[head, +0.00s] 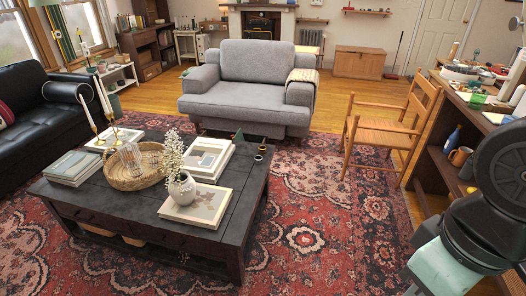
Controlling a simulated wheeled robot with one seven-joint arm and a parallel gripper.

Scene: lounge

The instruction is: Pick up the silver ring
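I cannot make out a silver ring for certain in the head view. Two small dark round items, one (262,149) at the right end of the dark coffee table (225,213) and one just below it, are too small to identify. Part of my arm shows at the lower right. My gripper's fingers are not in view.
The coffee table bears a wicker basket (124,176), a vase (182,188) and books. A grey armchair (247,90) stands behind it, a wooden chair (385,132) and cluttered shelf unit (442,165) at right. The rug (325,225) right of the table is clear.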

